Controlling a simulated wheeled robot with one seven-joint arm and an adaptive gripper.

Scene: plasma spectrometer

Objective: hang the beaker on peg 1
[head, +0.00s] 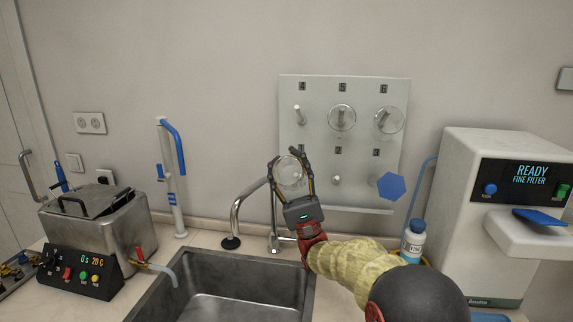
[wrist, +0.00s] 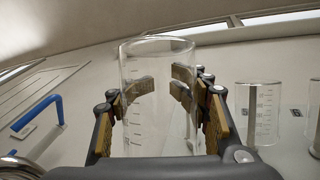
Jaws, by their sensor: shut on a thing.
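The clear glass beaker (head: 290,173) is held in my gripper (head: 291,160), in front of the lower left of the white pegboard (head: 341,105). In the wrist view the beaker (wrist: 155,115) stands between the two finger pads of my gripper (wrist: 160,90), its graduation marks visible. The lower-left peg, in the peg 1 position, is hidden behind the beaker and fingers in the head view. I cannot tell whether the beaker touches the board or the peg.
Glass beakers hang on the top-middle peg (head: 341,118) and top-right peg (head: 388,120). The top-left peg (head: 299,115) and lower-middle peg (head: 337,180) are bare. A blue hexagonal piece (head: 392,186) is at lower right. A tap (head: 238,215) and sink (head: 215,260) lie below.

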